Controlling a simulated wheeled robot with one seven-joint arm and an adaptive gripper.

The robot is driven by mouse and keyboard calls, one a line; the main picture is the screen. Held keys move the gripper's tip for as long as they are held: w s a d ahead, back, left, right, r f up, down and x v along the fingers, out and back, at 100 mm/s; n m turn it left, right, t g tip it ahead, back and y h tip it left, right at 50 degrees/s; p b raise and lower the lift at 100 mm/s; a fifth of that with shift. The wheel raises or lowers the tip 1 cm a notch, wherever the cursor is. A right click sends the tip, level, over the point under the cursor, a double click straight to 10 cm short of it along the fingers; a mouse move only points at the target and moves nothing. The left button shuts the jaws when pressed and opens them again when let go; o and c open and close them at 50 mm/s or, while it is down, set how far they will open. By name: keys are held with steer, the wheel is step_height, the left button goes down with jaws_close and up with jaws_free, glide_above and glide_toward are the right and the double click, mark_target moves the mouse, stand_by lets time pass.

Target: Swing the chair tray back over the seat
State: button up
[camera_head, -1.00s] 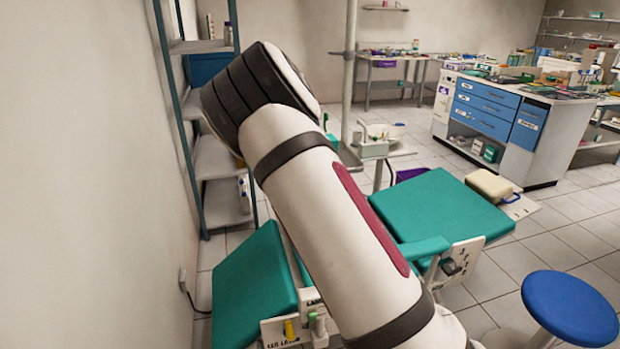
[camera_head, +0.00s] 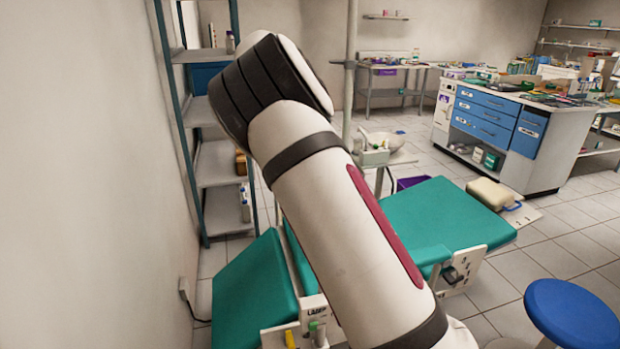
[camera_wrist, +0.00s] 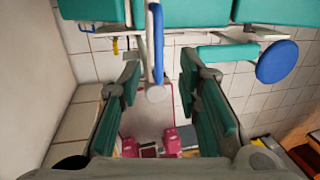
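The teal dental chair (camera_head: 445,215) lies reclined in the head view, partly hidden behind my arm. In the wrist view its teal padding (camera_wrist: 190,12) runs along the top. A pale tray surface (camera_wrist: 150,118) with pink and dark items appears low between my fingers; I take it for the chair tray. A white arm with a blue bar (camera_wrist: 158,45) and round white end (camera_wrist: 156,94) runs down from the chair side. My gripper (camera_wrist: 160,75) is open, its teal-padded fingers on either side of the bar in the picture. Contact cannot be told. The gripper is hidden in the head view.
A blue round stool (camera_head: 573,311) stands at the front right. A wall and a metal shelf (camera_head: 219,162) are close on the left. A basin unit (camera_head: 375,155) stands behind the chair. A blue-drawer cabinet (camera_head: 485,118) is at the back right, with open floor before it.

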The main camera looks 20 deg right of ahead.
steer(key=r, duration=0.4)
steer(key=shift+a+r, duration=0.15)
steer(key=shift+a, duration=0.25)
steer(key=s+r+n+t+y+p, duration=0.15)
steer(key=s+r+n, duration=0.35)
steer(key=s+n, duration=0.55)
steer(key=s+r+n+y+p, duration=0.25)
steer(key=s+r+n, duration=0.35)
steer(key=s, duration=0.7)
steer(key=s+a+f+n+t+h+p, duration=0.1)
steer(key=s+a+f+n, duration=0.1)
steer(key=s+n, duration=0.8)
steer(key=s+a+f+n+t+p, duration=0.1)
steer(key=s+a+f+n+t, duration=0.1)
steer(key=s+n, duration=0.9)
steer(key=shift+s+a+f+h, duration=0.4)
steer(key=shift+s+a+f, duration=0.15)
steer(key=shift+a+f, duration=0.2)
